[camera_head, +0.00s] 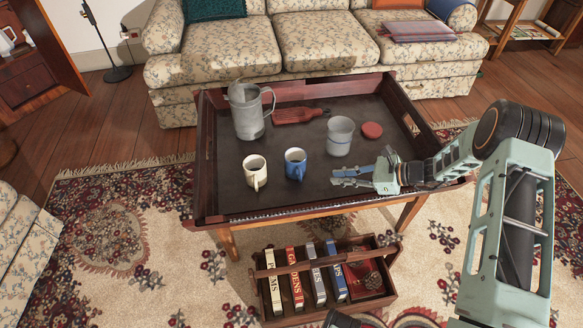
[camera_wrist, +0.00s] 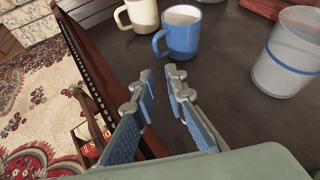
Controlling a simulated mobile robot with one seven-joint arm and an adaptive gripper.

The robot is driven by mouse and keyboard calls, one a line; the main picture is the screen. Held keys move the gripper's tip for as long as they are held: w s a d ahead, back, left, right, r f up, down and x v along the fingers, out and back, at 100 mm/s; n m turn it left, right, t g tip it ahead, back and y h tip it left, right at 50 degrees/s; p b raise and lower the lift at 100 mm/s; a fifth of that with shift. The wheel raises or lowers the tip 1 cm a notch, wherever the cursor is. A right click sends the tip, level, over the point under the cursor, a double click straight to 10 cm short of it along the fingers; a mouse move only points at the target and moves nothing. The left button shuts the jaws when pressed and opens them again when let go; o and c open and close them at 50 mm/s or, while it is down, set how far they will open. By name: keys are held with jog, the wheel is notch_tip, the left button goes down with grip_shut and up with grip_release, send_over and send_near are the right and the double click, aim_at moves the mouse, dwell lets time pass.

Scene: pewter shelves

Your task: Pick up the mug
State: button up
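Two mugs stand upright on the dark tray table (camera_head: 225,208). One is a cream mug (camera_head: 255,171), which also shows at the top of the wrist view (camera_wrist: 141,14). The other is a blue mug (camera_head: 295,163), to its right, with its handle on the left in the wrist view (camera_wrist: 182,36). My gripper (camera_head: 340,176) is over the table, to the right of the blue mug and apart from it. In the wrist view my gripper's blue-padded fingers (camera_wrist: 160,82) are parted with nothing between them. The blue mug lies beyond the fingertips.
A metal pitcher (camera_head: 248,112), a grey cup with a blue band (camera_head: 340,136), a red bottle-shaped object (camera_head: 296,115) and a red disc (camera_head: 372,130) stand or lie behind the mugs. The table has a raised wooden rim. A book crate (camera_head: 325,308) sits on the rug below.

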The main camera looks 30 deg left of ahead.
aim_at(301, 182)
jog(key=a, duration=0.1)
jog(key=a+f+y, duration=0.1)
jog(key=s+a+m, duration=0.1)
jog(key=shift+f, duration=0.2)
jog(key=b+x, duration=0.1)
jog(key=x, duration=0.4)
jog(key=shift+s+a+b, duration=0.1)
jog(key=shift+a+b, duration=0.1)
jog(key=shift+b, duration=0.2)
jog(key=b+x, duration=0.1)
jog(key=x, duration=0.1)
jog(key=b+x, duration=0.1)
jog(key=x, duration=0.1)
jog(key=shift+a+f, duration=0.2)
jog(key=shift+f, duration=0.15)
jog(key=shift+a, duration=0.25)
jog(key=shift+c, duration=0.2)
grip_shut()
jog(key=shift+r, duration=0.2)
